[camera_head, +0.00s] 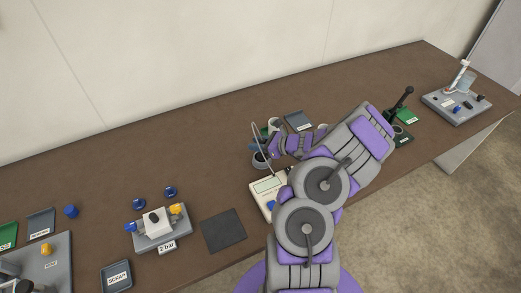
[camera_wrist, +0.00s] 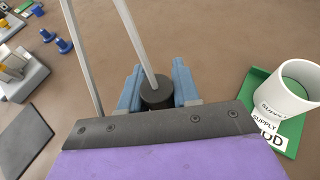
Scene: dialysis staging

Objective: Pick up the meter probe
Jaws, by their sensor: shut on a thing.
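The meter (camera_head: 268,188), a cream box with a display, stands on the brown table near the middle in the head view. A thin grey curved line, probably its lead, rises beside it. In the wrist view my gripper (camera_wrist: 157,92) has its blue fingers closed on either side of a black round piece with a grey rod, which I take to be the meter probe (camera_wrist: 157,91). A second grey strand runs up at the left. In the head view my gripper (camera_head: 268,151) is just behind the meter, partly hidden by my arm; the probe's lower end is hidden.
A dark mat (camera_head: 223,231) and a grey fixture (camera_head: 149,240) with blue and yellow parts lie left. A grey board (camera_head: 456,110) stands far right.

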